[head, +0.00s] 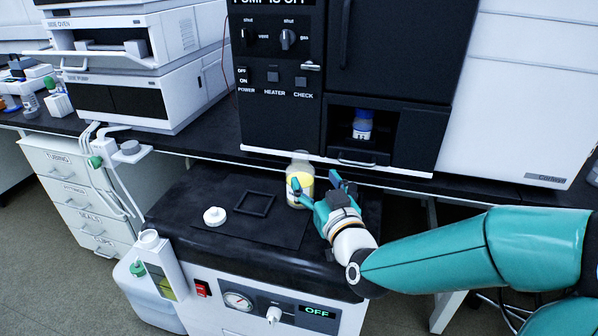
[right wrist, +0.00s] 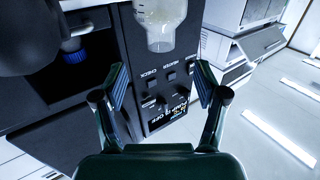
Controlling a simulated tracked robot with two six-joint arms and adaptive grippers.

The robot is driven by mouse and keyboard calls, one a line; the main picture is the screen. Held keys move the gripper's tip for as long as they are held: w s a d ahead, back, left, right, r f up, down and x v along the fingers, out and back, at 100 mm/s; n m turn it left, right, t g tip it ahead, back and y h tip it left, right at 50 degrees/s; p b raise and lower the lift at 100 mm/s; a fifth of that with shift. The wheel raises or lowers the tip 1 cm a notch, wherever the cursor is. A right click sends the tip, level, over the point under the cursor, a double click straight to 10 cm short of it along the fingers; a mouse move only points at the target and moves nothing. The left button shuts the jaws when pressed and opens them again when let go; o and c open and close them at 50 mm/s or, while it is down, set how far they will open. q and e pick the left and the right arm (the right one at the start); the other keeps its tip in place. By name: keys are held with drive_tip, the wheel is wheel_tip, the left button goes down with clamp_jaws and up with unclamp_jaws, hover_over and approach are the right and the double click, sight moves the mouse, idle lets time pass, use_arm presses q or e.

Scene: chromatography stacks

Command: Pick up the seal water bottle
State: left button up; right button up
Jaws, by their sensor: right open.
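A clear bottle with a pale yellow band (head: 302,179), which looks like the seal water bottle, stands on the black top of the pump unit. My right gripper (head: 316,184) is open beside it, and one finger overlaps the bottle's lower part in the head view. In the right wrist view the clear bottle (right wrist: 160,28) shows at the top, cut off by the frame edge. There it lies beyond the open fingertips (right wrist: 160,78), with no finger closed on it. I cannot tell whether a finger touches it. My left gripper is not in view.
A white round cap (head: 214,215) and a dark square frame (head: 255,203) lie left of the bottle. Behind stands a black instrument cabinet (head: 280,110) with a blue-capped bottle (head: 362,125) in its niche. A white wash bottle (head: 157,260) hangs at the unit's left.

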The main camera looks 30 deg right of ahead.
sight(304, 161)
drive_tip(key=p+x, duration=0.3)
drive_tip(key=p, duration=0.3)
drive_tip(key=shift+w+d, duration=0.1)
drive_tip(key=shift+w, duration=0.3)
drive_tip(key=shift+p+x, duration=0.35)
drive_tip(key=shift+x, duration=2.7)
drive_tip(key=shift+r, duration=0.15)
clamp_jaws()
